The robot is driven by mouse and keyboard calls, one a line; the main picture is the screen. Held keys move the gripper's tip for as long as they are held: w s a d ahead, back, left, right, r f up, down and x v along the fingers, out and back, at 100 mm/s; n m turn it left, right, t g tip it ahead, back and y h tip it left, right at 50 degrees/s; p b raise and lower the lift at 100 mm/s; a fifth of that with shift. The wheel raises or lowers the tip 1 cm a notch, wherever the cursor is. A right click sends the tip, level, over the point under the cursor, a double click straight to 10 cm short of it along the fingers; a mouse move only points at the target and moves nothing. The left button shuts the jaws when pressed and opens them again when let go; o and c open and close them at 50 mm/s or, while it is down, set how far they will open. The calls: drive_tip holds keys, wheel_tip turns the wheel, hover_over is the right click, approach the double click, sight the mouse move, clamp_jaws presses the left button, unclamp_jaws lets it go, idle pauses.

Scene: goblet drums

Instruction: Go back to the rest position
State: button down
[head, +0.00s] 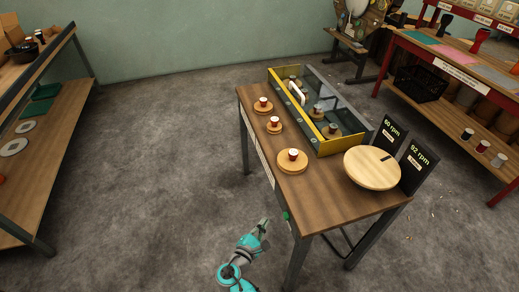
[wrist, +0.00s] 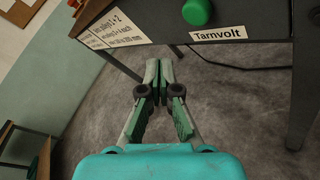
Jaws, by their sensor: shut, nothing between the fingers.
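My gripper (head: 264,224) is low in the head view, in front of the near left side of the wooden table (head: 335,196). In the wrist view my gripper (wrist: 158,66) points at the table's edge with its fingers together and nothing between them. It is apart from the table. A green button (wrist: 197,12) and a "Tarnvolt" label (wrist: 218,34) show on the table's side above the fingertips. On the table stand several small goblet drums on round wooden discs, such as the nearest drum (head: 293,153).
A round wooden turntable (head: 371,168) with black rpm signs (head: 414,166) sits at the table's right end. A yellow-edged clear case (head: 325,147) runs along its back. A shelf (head: 53,132) stands left and a red-framed rack (head: 463,80) right. The floor (head: 150,190) between is clear.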

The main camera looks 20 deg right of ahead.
drive_tip(key=s+d+f+m+g+y, duration=0.1)
drive_tip(key=s+d+f+m+y, duration=0.15)
drive_tip(key=s+f, duration=0.45)
drive_tip(key=s+d+f+m+g+y, duration=0.1)
drive_tip(key=s+d+f+y, duration=0.25)
drive_tip(key=s, duration=0.65)
drive_tip(key=s+a+r+m+y, duration=0.1)
drive_tip(key=s+r+m+y, duration=0.15)
drive_tip(key=s, duration=0.65)
drive_tip(key=s+a+r+m+t+y, duration=0.25)
drive_tip(key=s+r+m, duration=0.35)
drive_tip(key=s+r, duration=0.45)
drive_tip(key=s+r+m+t, duration=0.1)
drive_tip(key=s+r+m, duration=0.2)
drive_tip(key=r, duration=0.6)
drive_tip(key=s+r+m+t, duration=0.1)
drive_tip(key=s+r+m, duration=0.2)
drive_tip(key=r, duration=0.7)
drive_tip(key=shift+d+m+t+y, duration=0.25)
drive_tip(key=shift+m+t+y, duration=0.1)
drive_tip(key=shift+m, duration=0.45)
